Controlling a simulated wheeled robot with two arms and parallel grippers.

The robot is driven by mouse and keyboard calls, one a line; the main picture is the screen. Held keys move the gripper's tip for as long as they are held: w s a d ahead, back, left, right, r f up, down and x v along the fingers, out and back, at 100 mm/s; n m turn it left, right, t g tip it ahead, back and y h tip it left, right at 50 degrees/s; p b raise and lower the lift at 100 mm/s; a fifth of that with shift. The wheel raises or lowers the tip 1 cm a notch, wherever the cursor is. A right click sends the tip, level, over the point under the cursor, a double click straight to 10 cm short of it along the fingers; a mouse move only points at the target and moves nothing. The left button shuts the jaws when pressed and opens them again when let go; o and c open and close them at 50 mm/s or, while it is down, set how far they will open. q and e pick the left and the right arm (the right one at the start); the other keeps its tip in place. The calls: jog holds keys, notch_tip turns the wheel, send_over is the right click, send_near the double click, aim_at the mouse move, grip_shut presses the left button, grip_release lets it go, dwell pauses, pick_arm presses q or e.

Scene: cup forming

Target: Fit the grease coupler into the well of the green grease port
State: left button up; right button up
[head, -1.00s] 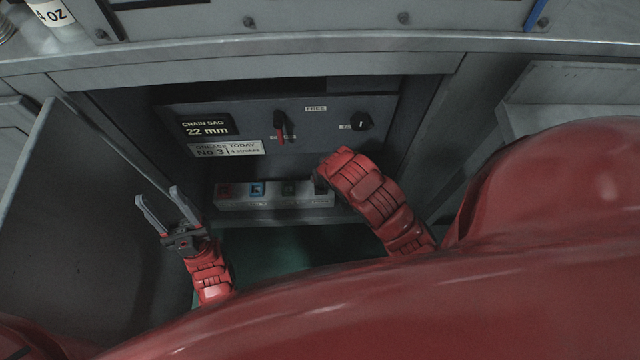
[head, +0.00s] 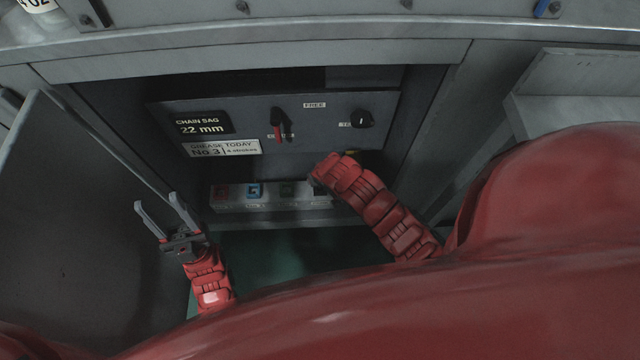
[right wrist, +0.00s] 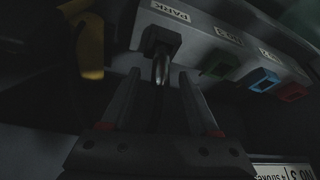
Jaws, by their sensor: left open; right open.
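The green grease port (head: 288,188) is on the grey port block low in the cabinet; it also shows in the right wrist view (right wrist: 219,64). The grease coupler (right wrist: 161,66), a shiny metal piece, sits at the dark PARK port at the block's end. My right gripper (right wrist: 160,79) is open, with its fingers on either side of the coupler; I cannot tell whether they touch it. In the head view my right arm hides that gripper and the coupler. My left gripper (head: 158,204) is open and empty, in front of the cabinet at the left.
Blue (head: 255,189) and red (head: 222,191) ports lie left of the green one in the head view. A panel with knobs and labels (head: 280,120) stands above the block. A yellow part (right wrist: 88,42) is near the PARK end. An open door (head: 75,200) is at left.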

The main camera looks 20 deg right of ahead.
grip_shut()
dwell(0.5)
